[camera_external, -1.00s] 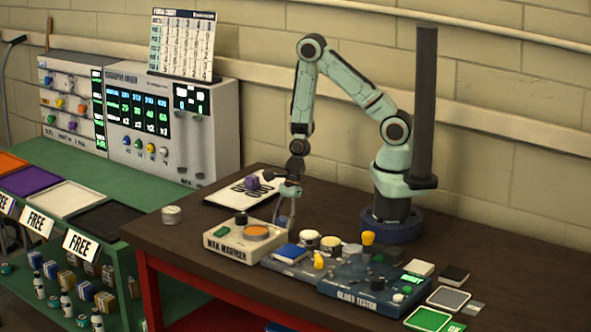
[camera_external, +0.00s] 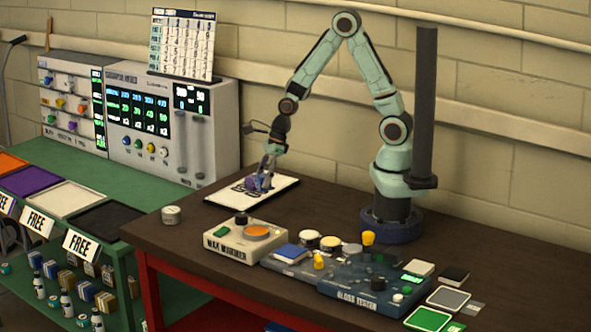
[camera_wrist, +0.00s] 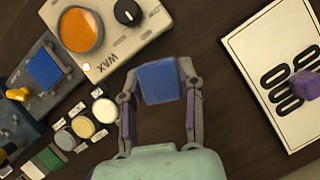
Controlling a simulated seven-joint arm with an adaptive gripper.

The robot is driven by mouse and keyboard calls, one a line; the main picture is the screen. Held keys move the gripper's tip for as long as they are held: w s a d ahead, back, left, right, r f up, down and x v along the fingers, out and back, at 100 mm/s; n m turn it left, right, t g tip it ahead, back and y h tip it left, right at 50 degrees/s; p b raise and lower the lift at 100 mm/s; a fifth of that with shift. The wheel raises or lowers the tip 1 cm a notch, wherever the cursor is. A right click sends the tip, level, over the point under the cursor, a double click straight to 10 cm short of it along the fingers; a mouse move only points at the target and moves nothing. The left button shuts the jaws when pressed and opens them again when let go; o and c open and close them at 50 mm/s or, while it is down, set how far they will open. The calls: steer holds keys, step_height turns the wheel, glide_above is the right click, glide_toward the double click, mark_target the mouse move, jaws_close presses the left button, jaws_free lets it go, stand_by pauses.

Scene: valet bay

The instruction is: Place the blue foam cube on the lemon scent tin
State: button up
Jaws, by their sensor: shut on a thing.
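My gripper (camera_wrist: 161,88) is shut on the blue foam cube (camera_wrist: 160,83), its two fingers on opposite sides of it. In the external view my gripper (camera_external: 265,174) is at the white board, close to the purple cube; the blue cube is hard to make out there. Several small round tins sit in a row beside the wax warmer. A pale yellow tin (camera_wrist: 83,127) may be the lemon scent tin, also in the external view (camera_external: 330,243); its label is too small to read. A white tin (camera_wrist: 104,110) is next to it. The held cube is apart from these tins.
The wax warmer (camera_external: 245,240) has an orange dish. A purple cube (camera_wrist: 303,86) is on the white board (camera_wrist: 250,45). A blue pad (camera_external: 291,251), yellow knob (camera_external: 319,260) and gloss tester (camera_external: 365,293) stand nearby. A lone round tin (camera_external: 171,215) sits left; bare table surrounds it.

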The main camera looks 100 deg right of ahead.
steer(key=w+d+r+m+h, duration=0.2)
steer(key=w+r+m, duration=0.3)
steer(key=w, duration=0.7)
glide_toward(166, 210)
steer(key=x, duration=0.2)
steer(key=shift+w+a+f, duration=0.1)
steer(key=shift+w+f, duration=0.05)
steer(key=shift+w, duration=0.25)
steer(key=shift+w+f, duration=0.25)
steer(key=shift+f, duration=0.05)
steer(key=shift+w+f, duration=0.1)
steer(key=shift+f, duration=1.45)
steer(key=o, duration=0.8)
steer(key=shift+f, duration=0.15)
